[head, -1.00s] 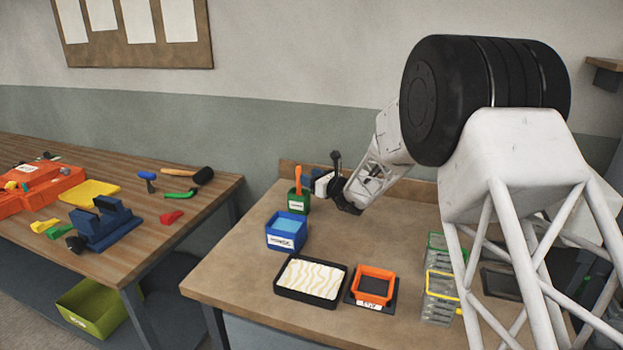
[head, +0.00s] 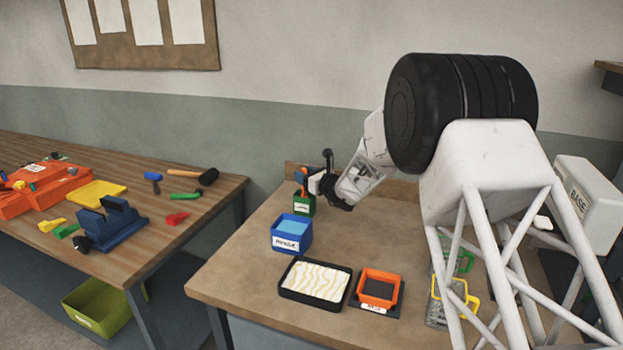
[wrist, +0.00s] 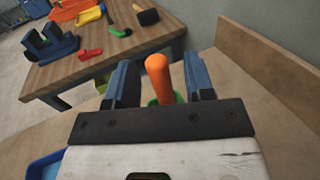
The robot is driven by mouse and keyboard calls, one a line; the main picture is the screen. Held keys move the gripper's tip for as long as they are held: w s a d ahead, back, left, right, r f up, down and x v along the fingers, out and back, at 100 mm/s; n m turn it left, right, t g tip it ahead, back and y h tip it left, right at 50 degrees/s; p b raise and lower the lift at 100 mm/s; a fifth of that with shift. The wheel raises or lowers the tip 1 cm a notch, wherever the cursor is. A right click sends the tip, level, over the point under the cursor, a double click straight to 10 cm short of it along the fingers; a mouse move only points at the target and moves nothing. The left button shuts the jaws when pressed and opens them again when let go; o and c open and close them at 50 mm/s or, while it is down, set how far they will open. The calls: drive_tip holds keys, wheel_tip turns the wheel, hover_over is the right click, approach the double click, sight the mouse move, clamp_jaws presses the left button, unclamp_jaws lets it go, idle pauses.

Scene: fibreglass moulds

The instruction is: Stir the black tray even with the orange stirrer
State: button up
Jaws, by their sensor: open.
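The black tray (head: 287,293) lies near the front edge of the bench and holds a pale mass with wavy yellow streaks. The orange stirrer stands upright in a green holder (head: 303,206) at the back of the bench. In the wrist view the orange handle (wrist: 158,76) rises between the two blue fingers of my gripper (wrist: 160,85), with a gap on both sides. My gripper (head: 306,180) is open around the handle and does not hold it. The stirrer's lower end is hidden in the holder.
A blue labelled bin (head: 291,236) stands between the holder and the tray. An orange frame on a dark plate (head: 379,290) is right of the tray. Clear boxes with green and yellow rims (head: 452,290) are partly behind my arm. A raised back edge (wrist: 265,65) borders the bench.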

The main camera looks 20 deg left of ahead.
drive_tip(key=shift+x, duration=1.15)
drive_tip(key=shift+c, duration=0.2)
clamp_jaws()
wheel_tip(320, 180, up, 11)
idle(1.1)
